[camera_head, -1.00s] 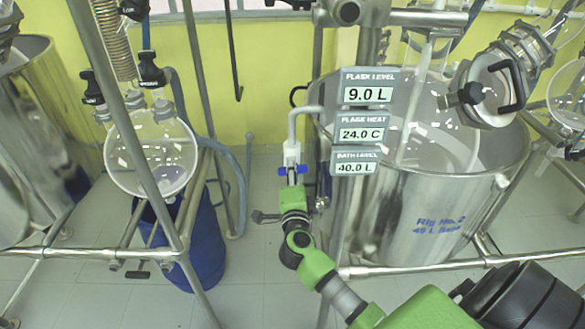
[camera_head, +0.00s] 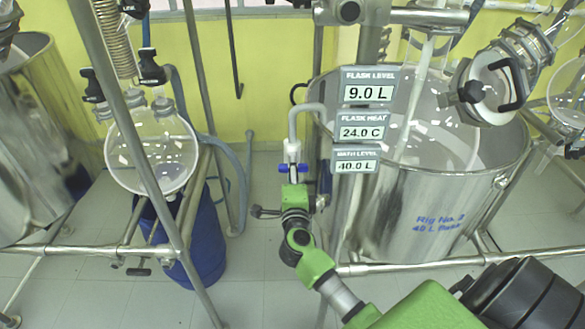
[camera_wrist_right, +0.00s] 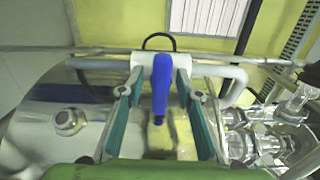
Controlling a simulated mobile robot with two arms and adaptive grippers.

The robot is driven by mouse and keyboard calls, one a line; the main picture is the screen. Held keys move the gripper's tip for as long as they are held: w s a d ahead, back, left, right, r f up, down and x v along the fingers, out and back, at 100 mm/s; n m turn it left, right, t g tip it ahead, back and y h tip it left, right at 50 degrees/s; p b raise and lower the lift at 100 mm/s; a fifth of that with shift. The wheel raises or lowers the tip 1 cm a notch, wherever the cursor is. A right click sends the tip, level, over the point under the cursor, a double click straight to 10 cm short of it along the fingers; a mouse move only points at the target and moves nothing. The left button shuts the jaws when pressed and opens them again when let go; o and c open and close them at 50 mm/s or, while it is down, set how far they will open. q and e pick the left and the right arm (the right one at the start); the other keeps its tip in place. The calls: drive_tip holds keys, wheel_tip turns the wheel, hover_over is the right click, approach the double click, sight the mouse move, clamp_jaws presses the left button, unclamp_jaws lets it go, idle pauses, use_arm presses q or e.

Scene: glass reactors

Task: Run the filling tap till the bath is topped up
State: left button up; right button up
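The filling tap has a white body and a blue handle (camera_head: 292,168), on a pale pipe (camera_head: 292,125) at the left side of the steel bath (camera_head: 420,205). In the right wrist view the blue handle (camera_wrist_right: 161,88) stands between the two teal-padded fingers of my right gripper (camera_wrist_right: 160,112). Gaps show on both sides of the handle, so the gripper is open around it. In the head view my green right gripper (camera_head: 294,192) is just below the tap. The bath level display (camera_head: 356,161) reads 40.0 L. My left gripper is out of view.
The flask level display (camera_head: 369,88) reads 9.0 L and the flask heat display (camera_head: 362,129) 24.0 C. A steel frame rail (camera_head: 420,264) crosses in front of the bath. A glass flask (camera_head: 152,150) and blue drum (camera_head: 200,245) stand left. Floor between is clear.

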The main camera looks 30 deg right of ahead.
drive_tip(key=shift+s, duration=0.1)
drive_tip(key=v, duration=1.2)
drive_tip(key=shift+f, duration=0.1)
